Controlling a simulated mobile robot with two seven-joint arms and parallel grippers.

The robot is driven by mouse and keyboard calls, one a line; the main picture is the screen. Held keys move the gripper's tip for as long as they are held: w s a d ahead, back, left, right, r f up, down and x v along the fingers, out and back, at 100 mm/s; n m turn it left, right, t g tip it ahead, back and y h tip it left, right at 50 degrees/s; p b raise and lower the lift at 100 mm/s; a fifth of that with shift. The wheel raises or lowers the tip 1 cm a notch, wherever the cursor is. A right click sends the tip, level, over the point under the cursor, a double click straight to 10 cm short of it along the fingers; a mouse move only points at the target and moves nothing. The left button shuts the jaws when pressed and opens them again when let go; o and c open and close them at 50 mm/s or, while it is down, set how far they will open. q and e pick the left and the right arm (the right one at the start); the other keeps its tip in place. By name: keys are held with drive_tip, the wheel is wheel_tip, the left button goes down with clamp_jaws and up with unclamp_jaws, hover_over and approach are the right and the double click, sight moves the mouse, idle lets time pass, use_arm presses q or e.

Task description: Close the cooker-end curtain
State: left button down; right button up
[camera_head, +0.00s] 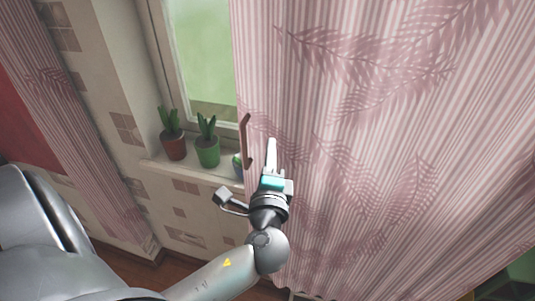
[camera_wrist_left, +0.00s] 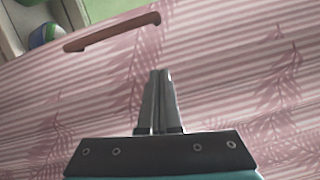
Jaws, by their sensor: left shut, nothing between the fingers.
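A pink striped curtain with a leaf pattern (camera_head: 380,120) hangs over the right part of the window and fills the right side of the head view. A second curtain of the same cloth (camera_head: 62,120) hangs at the far left. I cannot tell which one is the cooker-end curtain. A brown handle (camera_head: 245,141) stands at the left edge of the right curtain; it also shows in the left wrist view (camera_wrist_left: 112,32). My left gripper (camera_head: 271,145) is shut and empty, in front of the right curtain, just right of the handle and apart from it. My right gripper is not in view.
Potted plants stand on the window sill (camera_head: 190,168): one in a red pot (camera_head: 173,147), one in a green pot (camera_head: 207,152), and a blue-green pot (camera_head: 238,165) partly behind the curtain edge. The window glass (camera_head: 205,50) between the curtains is uncovered.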

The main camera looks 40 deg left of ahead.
sight(255, 119)
use_arm(q)
drive_tip(key=p+x, duration=0.1)
drive_tip(key=x, duration=0.4)
drive_tip(key=shift+w+a+r, duration=0.1)
drive_tip(key=shift+w+a, duration=0.1)
drive_tip(key=shift+w, duration=0.1)
drive_tip(key=a, duration=0.1)
drive_tip(key=s+a, duration=0.1)
drive_tip(key=a+p, duration=0.1)
drive_tip(key=shift+s+a+r, duration=0.15)
drive_tip(key=shift+s+r, duration=0.1)
drive_tip(key=shift+s, duration=0.05)
drive_tip(key=shift+a, duration=0.1)
drive_tip(key=shift+a, duration=0.1)
